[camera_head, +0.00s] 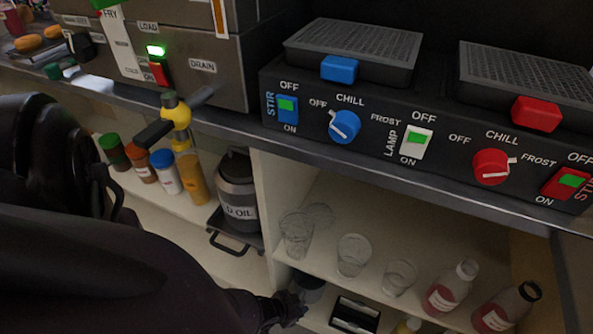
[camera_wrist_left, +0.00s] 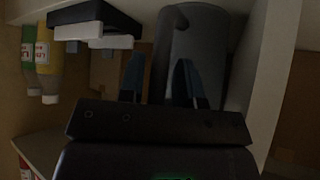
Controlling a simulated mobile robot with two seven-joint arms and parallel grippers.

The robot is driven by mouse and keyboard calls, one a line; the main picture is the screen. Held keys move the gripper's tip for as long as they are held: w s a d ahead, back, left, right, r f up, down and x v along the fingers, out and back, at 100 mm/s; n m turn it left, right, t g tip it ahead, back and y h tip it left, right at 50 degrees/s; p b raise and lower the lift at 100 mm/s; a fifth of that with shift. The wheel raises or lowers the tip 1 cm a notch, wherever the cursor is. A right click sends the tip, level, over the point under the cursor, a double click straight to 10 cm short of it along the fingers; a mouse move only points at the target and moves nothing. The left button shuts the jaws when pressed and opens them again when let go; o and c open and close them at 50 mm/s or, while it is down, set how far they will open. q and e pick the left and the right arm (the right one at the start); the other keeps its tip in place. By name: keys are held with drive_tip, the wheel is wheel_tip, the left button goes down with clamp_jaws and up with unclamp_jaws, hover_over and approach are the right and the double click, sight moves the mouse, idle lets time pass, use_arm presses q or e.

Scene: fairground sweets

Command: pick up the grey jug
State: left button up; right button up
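The grey jug (camera_wrist_left: 207,50) fills the upper middle of the left wrist view, with its dark handle (camera_wrist_left: 162,52) towards the camera. In the head view what looks like its dark round top (camera_head: 309,286) shows low in the cabinet, mostly hidden by shelf and gripper. My left gripper (camera_wrist_left: 160,80) is open, its two blue-grey fingers apart on either side of the handle. A gap shows between fingers and handle; I cannot tell whether either touches. In the head view the left gripper (camera_head: 287,308) is beside the jug. My right gripper is not in view.
Clear glasses (camera_head: 353,255) and red-filled bottles (camera_head: 452,287) stand on the shelf above. A cabinet wall (camera_wrist_left: 272,75) is close to the right in the wrist view. A black-and-white box (camera_wrist_left: 95,22) and yellow bottle (camera_wrist_left: 48,60) are left of the jug.

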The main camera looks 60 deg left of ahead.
use_arm(q)
clamp_jaws()
idle(0.3)
